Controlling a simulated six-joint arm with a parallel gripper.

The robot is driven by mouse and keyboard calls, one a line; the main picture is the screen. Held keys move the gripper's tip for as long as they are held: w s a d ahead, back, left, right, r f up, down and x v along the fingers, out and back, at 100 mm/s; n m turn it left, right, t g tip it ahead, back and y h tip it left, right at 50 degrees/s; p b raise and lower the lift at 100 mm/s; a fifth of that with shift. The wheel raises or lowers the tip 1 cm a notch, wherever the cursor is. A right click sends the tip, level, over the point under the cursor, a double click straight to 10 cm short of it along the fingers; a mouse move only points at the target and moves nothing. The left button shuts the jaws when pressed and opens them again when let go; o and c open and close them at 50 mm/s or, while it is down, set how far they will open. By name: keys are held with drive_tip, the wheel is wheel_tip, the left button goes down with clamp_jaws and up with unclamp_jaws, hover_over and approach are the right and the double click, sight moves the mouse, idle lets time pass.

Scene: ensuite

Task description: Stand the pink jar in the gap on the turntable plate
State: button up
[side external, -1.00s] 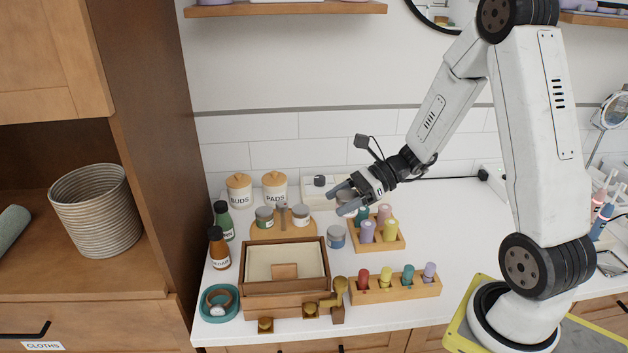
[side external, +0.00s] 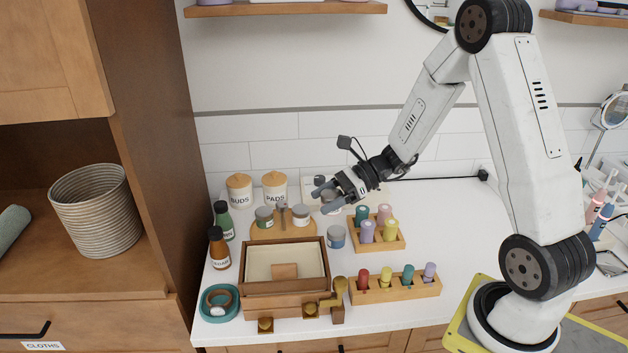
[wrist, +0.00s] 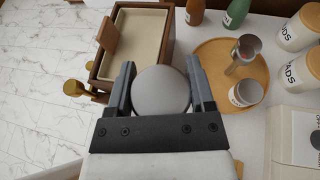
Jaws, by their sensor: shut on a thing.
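My gripper (side external: 322,191) is shut on a jar with a round grey lid, the pink jar (wrist: 161,92), held upright in the air. The jar's body is mostly hidden by the jaws, so its colour is hard to tell. The round wooden turntable plate (side external: 258,232) stands on the counter left of my gripper; it also shows ahead and to the right in the wrist view (wrist: 208,68).
A blue-grey jar (side external: 337,238) and a wooden rack of coloured bottles (side external: 388,246) stand right of the plate. An open wooden box (side external: 245,290) is in front. BUDS (side external: 239,190) and PADS (side external: 274,189) canisters stand behind; green and brown bottles are at the left.

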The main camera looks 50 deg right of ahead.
drive_tip(key=shift+w+a+f, duration=0.65)
drive_tip(key=shift+w+f, duration=1.1)
drive_tip(key=shift+w, duration=0.15)
drive_tip(key=shift+w+a+f, duration=0.65)
drive_tip(key=shift+w+f, duration=1.05)
drive_tip(key=shift+w, duration=0.2)
drive_tip(key=shift+w+a+f, duration=0.65)
drive_tip(key=shift+w+f, duration=1.1)
drive_tip(key=shift+w, duration=0.15)
drive_tip(key=shift+f, duration=1.75)
drive_tip(key=shift+f, duration=0.2)
drive_tip(key=o, duration=1)
drive_tip(key=shift+o, duration=0.2)
drive_tip(key=shift+r, duration=0.2)
